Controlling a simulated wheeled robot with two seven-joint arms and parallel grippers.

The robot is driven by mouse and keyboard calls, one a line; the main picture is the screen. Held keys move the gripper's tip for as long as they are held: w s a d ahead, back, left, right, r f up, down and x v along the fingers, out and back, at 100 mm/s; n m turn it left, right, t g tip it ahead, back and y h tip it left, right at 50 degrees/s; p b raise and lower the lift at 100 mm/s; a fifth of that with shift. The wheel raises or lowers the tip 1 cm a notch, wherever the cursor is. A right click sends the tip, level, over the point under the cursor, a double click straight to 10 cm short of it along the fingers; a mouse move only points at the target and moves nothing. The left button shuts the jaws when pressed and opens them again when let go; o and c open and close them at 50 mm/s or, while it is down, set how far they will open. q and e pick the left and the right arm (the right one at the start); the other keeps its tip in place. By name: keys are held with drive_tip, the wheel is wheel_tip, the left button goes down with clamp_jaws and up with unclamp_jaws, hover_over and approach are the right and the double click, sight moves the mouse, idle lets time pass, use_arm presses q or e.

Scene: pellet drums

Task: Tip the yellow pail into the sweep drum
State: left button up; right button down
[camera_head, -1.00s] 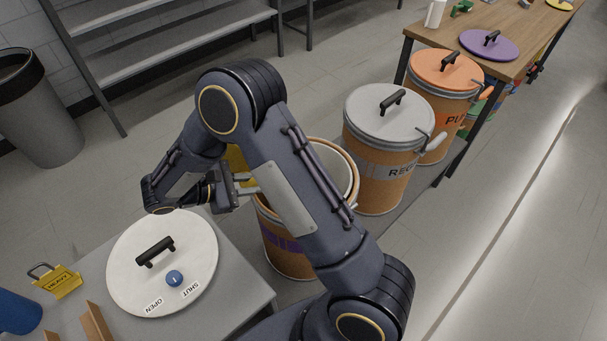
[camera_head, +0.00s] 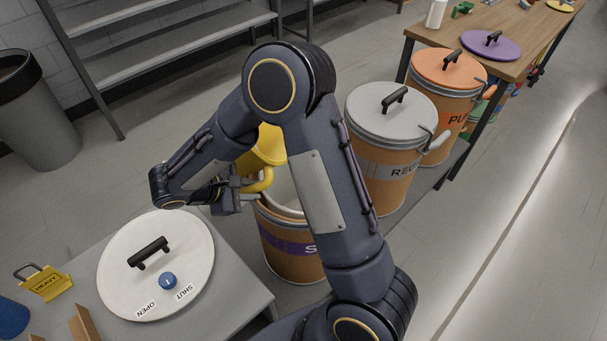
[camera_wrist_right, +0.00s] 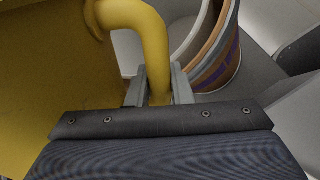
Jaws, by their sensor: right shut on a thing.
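The yellow pail (camera_head: 268,146) is beside and above the open sweep drum (camera_head: 292,262), partly hidden behind my right arm. My right gripper (camera_head: 249,188) is shut on the pail's thick yellow handle. In the right wrist view the handle (camera_wrist_right: 148,35) runs down between the two fingers of the gripper (camera_wrist_right: 158,86), and the pail's wall (camera_wrist_right: 40,75) fills the left side. The drum (camera_wrist_right: 222,62) shows behind it at the upper right. The drum has a brown body with a purple band and no lid on it. The pail's contents are hidden. My left gripper is not in view.
A round white lid (camera_head: 190,245) with a black handle and blue knob lies on a grey table (camera_head: 235,290). A grey-lidded drum (camera_head: 380,165) and an orange-lidded drum (camera_head: 450,85) stand to the right. A wooden table (camera_head: 545,45) is behind; a grey bin (camera_head: 40,115) is at left.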

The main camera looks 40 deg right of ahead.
drive_tip(key=shift+w+f, duration=0.1)
drive_tip(key=shift+f, duration=0.1)
drive_tip(key=shift+w+a+m+t+y+b, duration=0.15)
drive_tip(key=shift+m+t+y+b, duration=0.1)
drive_tip(key=shift+t+y+b, duration=0.3)
drive_tip(key=shift+a+m+t+y+b, duration=0.1)
drive_tip(key=shift+m+t+y+b, duration=0.15)
drive_tip(key=shift+t+y+b, duration=0.25)
idle(1.2)
drive_tip(key=shift+s+d+f+t+y+b, duration=0.1)
drive_tip(key=shift+s+d+t+y+b, duration=0.55)
drive_tip(key=shift+b, duration=0.6)
drive_tip(key=shift+r+m+t+y+b, duration=0.4)
drive_tip(key=shift+r+t+y+b, duration=0.1)
drive_tip(key=shift+r+y+b, duration=0.15)
idle(0.9)
drive_tip(key=shift+d+t+y+b, duration=0.15)
drive_tip(key=shift+t+y+b, duration=0.3)
drive_tip(key=shift+b, duration=0.45)
